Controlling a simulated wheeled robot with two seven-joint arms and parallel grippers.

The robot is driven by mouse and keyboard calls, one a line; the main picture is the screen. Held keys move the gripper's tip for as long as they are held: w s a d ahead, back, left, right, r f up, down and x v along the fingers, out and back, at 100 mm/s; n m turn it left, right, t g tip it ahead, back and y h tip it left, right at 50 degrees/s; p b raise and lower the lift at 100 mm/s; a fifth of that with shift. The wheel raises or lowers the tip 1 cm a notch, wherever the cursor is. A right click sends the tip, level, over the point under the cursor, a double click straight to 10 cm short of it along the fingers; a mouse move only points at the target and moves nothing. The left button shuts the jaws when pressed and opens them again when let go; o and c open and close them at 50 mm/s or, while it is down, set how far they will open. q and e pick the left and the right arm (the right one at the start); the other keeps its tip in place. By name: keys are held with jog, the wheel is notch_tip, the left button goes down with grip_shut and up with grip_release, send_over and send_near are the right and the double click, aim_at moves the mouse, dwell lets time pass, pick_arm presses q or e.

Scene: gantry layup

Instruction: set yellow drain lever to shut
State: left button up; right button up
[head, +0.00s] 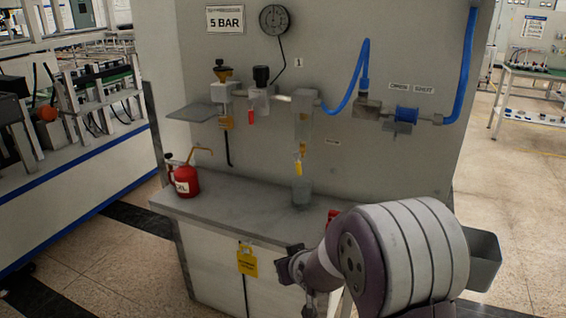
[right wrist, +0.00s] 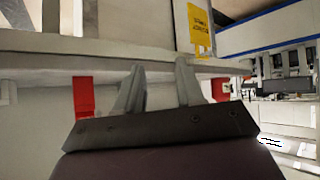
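The yellow drain lever (head: 298,168) hangs under the clear filter bowl (head: 304,122) on the wall panel in the head view. It looks to point roughly downward, above a grey cup (head: 301,191) on the bench. My right gripper (head: 286,264) is low in front of the bench, below and well apart from the lever. In the right wrist view its two fingers (right wrist: 159,70) stand apart with nothing between them. The lever is not recognizable in the right wrist view. My left gripper is in neither view.
A red oil can (head: 186,181) stands on the left of the bench top (head: 240,205). A yellow tag (head: 247,262) hangs on the bench front and shows in the right wrist view (right wrist: 199,28). A grey bin (head: 485,262) is at the right. A blue hose (head: 352,85) runs along the panel.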

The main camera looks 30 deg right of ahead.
jog(key=w+d+r+t+p, duration=0.1)
jog(key=w+d+r+t, duration=0.3)
jog(key=d+r, duration=0.15)
jog(key=t+h+p, duration=0.1)
jog(key=t+h, duration=0.1)
jog(key=t, duration=0.2)
send_near(300, 169)
jog(key=p+x, duration=0.1)
jog(key=x, duration=0.8)
jog(key=shift+w+p, duration=0.35)
jog(key=shift+p, duration=0.05)
jog(key=shift+w+d, duration=0.15)
jog(key=shift+w, duration=0.4)
grip_shut()
